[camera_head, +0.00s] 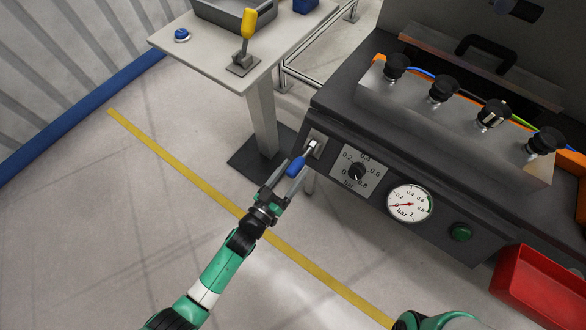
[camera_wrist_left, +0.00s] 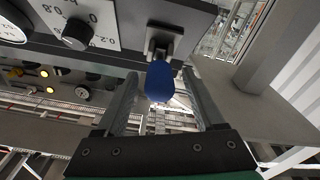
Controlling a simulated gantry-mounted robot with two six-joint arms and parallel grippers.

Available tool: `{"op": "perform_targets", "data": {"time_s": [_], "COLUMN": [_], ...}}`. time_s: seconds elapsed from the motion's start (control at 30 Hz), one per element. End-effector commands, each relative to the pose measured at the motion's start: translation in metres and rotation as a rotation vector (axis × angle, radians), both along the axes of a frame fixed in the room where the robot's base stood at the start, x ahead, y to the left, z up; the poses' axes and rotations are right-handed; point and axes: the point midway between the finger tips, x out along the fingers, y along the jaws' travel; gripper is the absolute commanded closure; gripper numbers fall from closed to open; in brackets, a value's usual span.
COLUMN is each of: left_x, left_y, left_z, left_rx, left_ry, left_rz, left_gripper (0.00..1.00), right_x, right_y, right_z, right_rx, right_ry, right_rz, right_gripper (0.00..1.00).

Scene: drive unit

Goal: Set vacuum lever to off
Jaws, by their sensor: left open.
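The vacuum lever has a blue handle (camera_head: 295,167) on a metal stem, mounted on a light plate (camera_head: 316,144) at the left end of the dark front panel. In the head view the handle points down and left from its plate. My left gripper (camera_head: 283,172) is open with its fingers at the handle. In the left wrist view the blue handle (camera_wrist_left: 160,80) stands between the two spread fingers of the left gripper (camera_wrist_left: 160,90), with a gap visible on each side. My right gripper is out of view.
Right of the lever are a black dial knob (camera_head: 357,172), a pressure gauge (camera_head: 410,204) and a green button (camera_head: 461,232). A side table (camera_head: 205,50) with a yellow-handled lever (camera_head: 248,25) stands behind left. A red bin (camera_head: 540,288) sits at right. The floor left is clear.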

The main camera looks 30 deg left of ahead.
Motion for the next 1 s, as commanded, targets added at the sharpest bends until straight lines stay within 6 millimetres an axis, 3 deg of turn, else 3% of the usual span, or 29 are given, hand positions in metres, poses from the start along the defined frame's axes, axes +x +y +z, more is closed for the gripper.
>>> {"op": "perform_targets", "data": {"time_s": [0.23,0.5,1.0], "left_x": [-0.051,-0.102,-0.109], "left_y": [0.009,0.017,0.018], "left_z": [0.0,-0.007,-0.009], "left_rx": [0.001,0.001,0.001], "left_ry": [0.007,0.006,0.003], "left_rz": [0.001,0.001,0.0], "left_gripper": [0.3,0.3,0.3], "right_x": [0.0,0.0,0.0], "right_y": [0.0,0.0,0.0], "right_z": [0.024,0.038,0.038], "right_rx": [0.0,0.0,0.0], "right_ry": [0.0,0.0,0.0], "right_rz": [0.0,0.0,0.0], "right_gripper": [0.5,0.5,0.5]}}
